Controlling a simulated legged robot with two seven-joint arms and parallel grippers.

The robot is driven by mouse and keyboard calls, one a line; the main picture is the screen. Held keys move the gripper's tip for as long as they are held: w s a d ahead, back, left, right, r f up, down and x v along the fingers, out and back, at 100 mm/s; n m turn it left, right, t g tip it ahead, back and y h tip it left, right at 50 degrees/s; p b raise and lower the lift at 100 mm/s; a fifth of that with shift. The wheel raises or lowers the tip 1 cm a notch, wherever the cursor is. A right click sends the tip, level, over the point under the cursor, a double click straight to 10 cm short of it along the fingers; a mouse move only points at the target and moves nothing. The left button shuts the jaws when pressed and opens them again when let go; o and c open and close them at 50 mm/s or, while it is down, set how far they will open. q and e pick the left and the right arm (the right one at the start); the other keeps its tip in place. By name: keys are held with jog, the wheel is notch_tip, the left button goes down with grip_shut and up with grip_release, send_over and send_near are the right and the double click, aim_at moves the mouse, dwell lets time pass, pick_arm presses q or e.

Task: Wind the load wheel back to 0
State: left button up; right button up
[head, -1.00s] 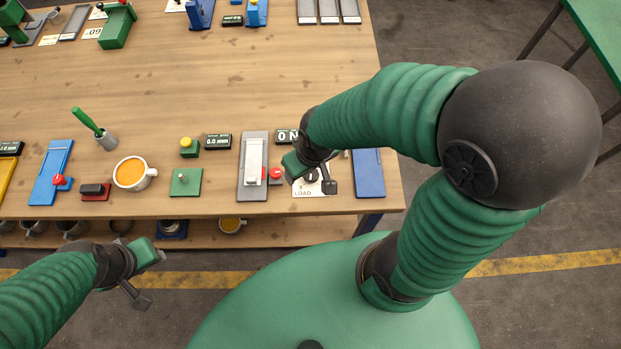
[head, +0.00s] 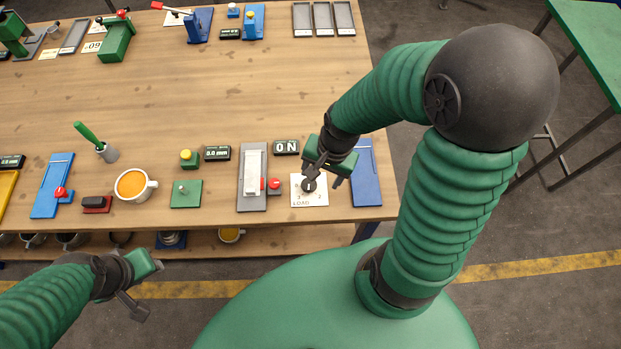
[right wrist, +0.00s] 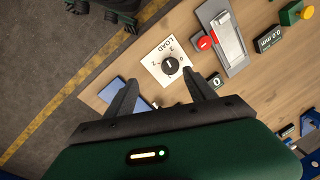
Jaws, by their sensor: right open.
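The load wheel is a small black knob (head: 309,184) with a white mark, on a white card (head: 318,198) printed LOAD with numbers around it, near the table's front edge. In the right wrist view the knob (right wrist: 171,66) shows fully, just beyond the fingertips and between their lines. I cannot tell which number its mark points at. My right gripper (head: 325,180) is open and empty, above the card and partly covering it in the head view; its two dark fingers (right wrist: 160,80) are apart. My left gripper (head: 145,284) hangs in front of the table, away from the wheel.
A grey slide panel (head: 252,202) with a red knob (head: 274,183) stands left of the card. A blue plate (head: 367,185) lies to its right. The table's middle is clear.

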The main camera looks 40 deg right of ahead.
jog(key=d+r+m+t+y+p, duration=0.15)
jog(key=d+m, duration=0.35)
jog(key=m, duration=0.9)
jog(key=m+y+b, duration=0.1)
jog(key=b, duration=0.1)
send_near(310, 184)
jog(key=x, duration=0.8)
jog(key=shift+w+f, duration=0.1)
jog(key=shift+f, duration=0.2)
pick_arm(q)
jog(key=shift+d, duration=0.15)
pick_arm(e)
jog(key=shift+a, duration=0.1)
jog(key=shift+c, duration=0.3)
jog(key=shift+a, duration=0.1)
jog(key=shift+c, duration=1.1)
jog(key=c, duration=1.1)
jog(key=shift+o, duration=0.2)
pick_arm(q)
jog(key=shift+r, duration=0.2)
pick_arm(e)
jog(key=shift+r, duration=0.1)
